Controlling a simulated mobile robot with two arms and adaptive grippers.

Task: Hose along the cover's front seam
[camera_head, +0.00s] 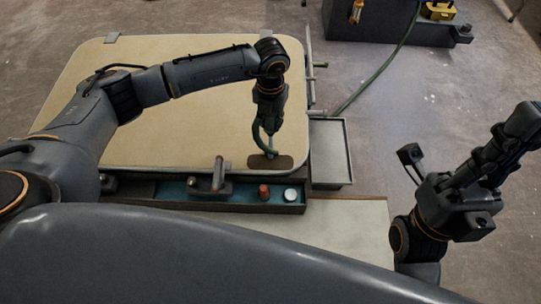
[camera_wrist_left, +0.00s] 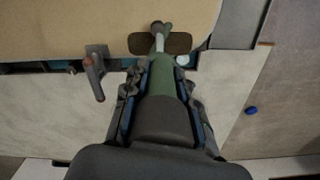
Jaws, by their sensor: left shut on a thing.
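The cover (camera_head: 180,100) is a large beige panel with rounded corners, lying flat; its front edge also shows in the wrist view (camera_wrist_left: 70,22). My left gripper (camera_head: 268,122) is over its front right part, shut on the green hose piece (camera_wrist_left: 162,82). The piece's pale narrower end (camera_wrist_left: 160,40) points toward the front edge of the cover, over a dark brown oblong patch (camera_head: 284,163). I cannot tell whether it touches. A green hose (camera_head: 378,72) runs across the floor to the cover's right side. My right gripper (camera_head: 515,130) is raised at the far right; its jaws are unclear.
A trough (camera_head: 240,194) along the front holds a lever-like tool (camera_head: 218,178), a red cap (camera_head: 264,191) and a pale round lid (camera_head: 291,194). A grey tray (camera_head: 330,152) sits right of the cover. A dark bench (camera_head: 385,22) stands behind. Floor at right is mostly clear.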

